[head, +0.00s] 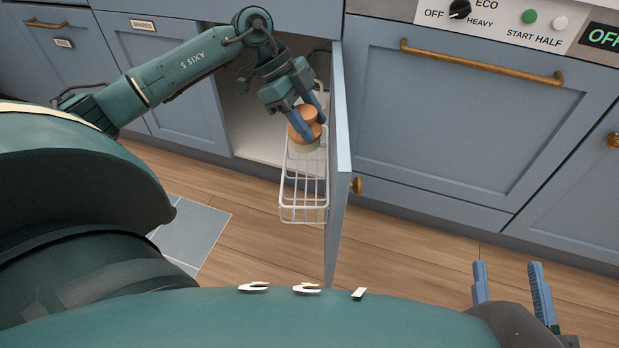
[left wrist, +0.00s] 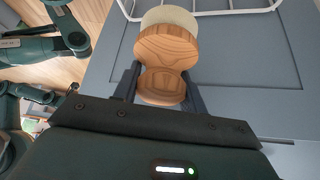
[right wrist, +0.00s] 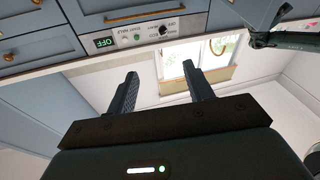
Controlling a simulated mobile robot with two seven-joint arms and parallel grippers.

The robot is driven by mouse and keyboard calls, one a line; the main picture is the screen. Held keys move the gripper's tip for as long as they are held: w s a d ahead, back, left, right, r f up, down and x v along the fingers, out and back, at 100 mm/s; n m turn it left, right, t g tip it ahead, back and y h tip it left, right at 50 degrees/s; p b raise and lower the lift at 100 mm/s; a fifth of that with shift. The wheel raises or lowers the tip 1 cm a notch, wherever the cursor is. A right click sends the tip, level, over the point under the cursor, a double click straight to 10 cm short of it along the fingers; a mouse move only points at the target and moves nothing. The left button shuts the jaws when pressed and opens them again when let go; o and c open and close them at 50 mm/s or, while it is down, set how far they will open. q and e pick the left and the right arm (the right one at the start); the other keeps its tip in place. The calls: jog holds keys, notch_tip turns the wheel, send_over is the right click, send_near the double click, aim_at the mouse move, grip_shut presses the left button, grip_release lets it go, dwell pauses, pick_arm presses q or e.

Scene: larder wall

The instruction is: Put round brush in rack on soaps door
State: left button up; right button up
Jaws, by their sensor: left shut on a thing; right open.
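The round brush (head: 304,122) has a wooden knob and body with pale bristles; it also shows in the left wrist view (left wrist: 165,48). My left gripper (head: 306,125) is shut on its wooden knob, with the bristles facing down. The white wire rack (head: 303,213) is fixed to the inner side of the open blue cabinet door (head: 341,170). The brush is at the top of the rack, toward its far end; whether it touches the rack I cannot tell. My right gripper (head: 511,282) is open and empty at the lower right, away from the door; its fingers show in the right wrist view (right wrist: 162,88).
The open cabinet (head: 262,115) lies behind the rack. A closed blue appliance front (head: 470,120) with a brass handle is right of the door. Wooden floor (head: 420,240) is free right of the door.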

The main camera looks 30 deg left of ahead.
pick_arm(q)
notch_tip(320, 180, down, 14)
jog(key=b, duration=0.5)
jog(key=shift+f, duration=0.2)
jog(key=shift+f+b, duration=0.4)
pick_arm(e)
jog(key=r+n+t+y, duration=0.1)
jog(key=r, duration=0.1)
jog(key=w+r+n+t+y, duration=0.1)
jog(key=y, duration=0.1)
jog(key=shift+w+a+r, duration=0.1)
jog(key=shift+a+r, duration=0.05)
jog(key=shift+r, duration=0.2)
pick_arm(q)
jog(key=o, duration=0.7)
